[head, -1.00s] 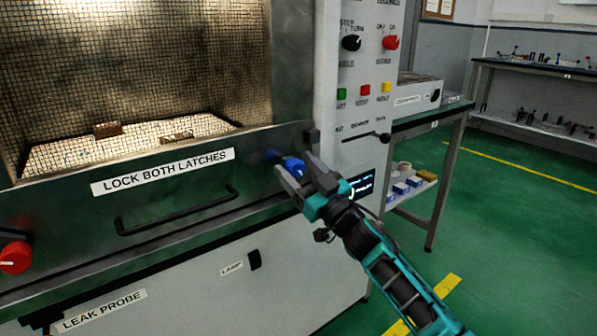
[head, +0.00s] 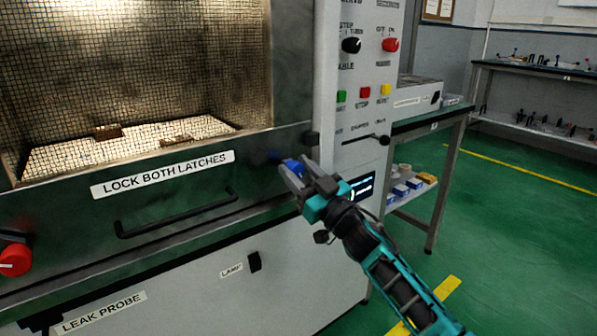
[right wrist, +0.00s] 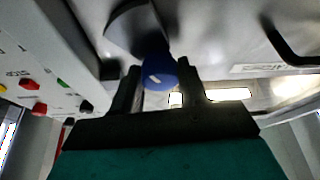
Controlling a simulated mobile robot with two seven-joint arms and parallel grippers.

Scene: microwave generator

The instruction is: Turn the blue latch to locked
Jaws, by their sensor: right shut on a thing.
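The blue latch (head: 291,165) sits at the right end of the steel door front (head: 75,205), beside the label "LOCK BOTH LATCHES" (head: 163,174). My right gripper (head: 293,173) reaches it from the lower right and is shut on it. The fingers hide part of the latch in the head view. A red latch (head: 15,259) shows at the far left of the door. My left gripper is not in view.
A black bar handle (head: 178,212) crosses the door front. A control panel (head: 365,110) with knobs, coloured buttons and a black lever (head: 366,140) stands just right of the latch. A side bench (head: 425,125) is further right, with open green floor beyond.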

